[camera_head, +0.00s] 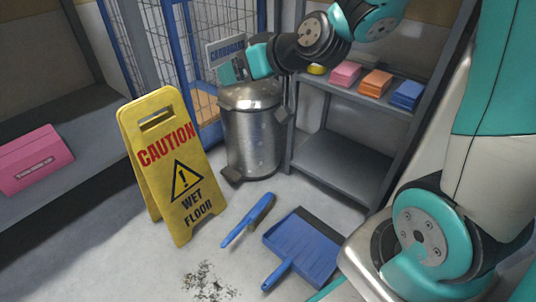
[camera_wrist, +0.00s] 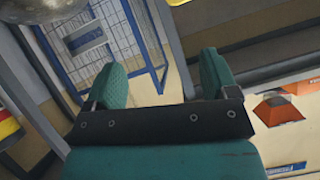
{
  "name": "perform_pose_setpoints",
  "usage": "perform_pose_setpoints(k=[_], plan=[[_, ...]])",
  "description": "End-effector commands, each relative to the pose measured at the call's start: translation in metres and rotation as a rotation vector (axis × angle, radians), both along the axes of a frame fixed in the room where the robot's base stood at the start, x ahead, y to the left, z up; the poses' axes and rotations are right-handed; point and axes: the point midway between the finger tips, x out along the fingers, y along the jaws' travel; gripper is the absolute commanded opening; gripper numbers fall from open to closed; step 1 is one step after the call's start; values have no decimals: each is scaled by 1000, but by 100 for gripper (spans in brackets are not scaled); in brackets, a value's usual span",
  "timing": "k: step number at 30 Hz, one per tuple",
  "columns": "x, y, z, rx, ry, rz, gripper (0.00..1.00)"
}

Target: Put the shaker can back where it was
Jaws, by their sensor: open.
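I cannot make out a shaker can in either view. My gripper (camera_head: 246,65) is at the top of the head view, above the metal pedal bin and in front of the cardboard sign. In the wrist view my gripper (camera_wrist: 161,66) shows two teal fingers spread apart, with nothing between them. A small yellow thing (camera_head: 317,69) sits on the shelf behind my arm, partly hidden; I cannot tell what it is.
The bin (camera_head: 252,135) stands beside the grey rack (camera_head: 345,165), which holds pink, orange and blue stacks. A yellow wet-floor sign (camera_head: 172,165), a blue brush (camera_head: 248,219), a blue dustpan (camera_head: 305,245) and dark debris (camera_head: 208,283) are on the floor. A pink box (camera_head: 34,160) is left.

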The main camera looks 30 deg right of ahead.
Motion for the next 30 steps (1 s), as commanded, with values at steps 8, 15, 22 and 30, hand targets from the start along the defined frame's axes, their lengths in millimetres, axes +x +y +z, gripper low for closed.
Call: perform_pose_setpoints(k=[8, 15, 22, 30], plan=[[-169, 102, -4, -157, 542, 433, 80], [-235, 96, -3, -285, 744, 515, 80], [-239, 95, -4, -292, 759, 517, 80], [-238, 95, -4, -292, 757, 516, 80]])
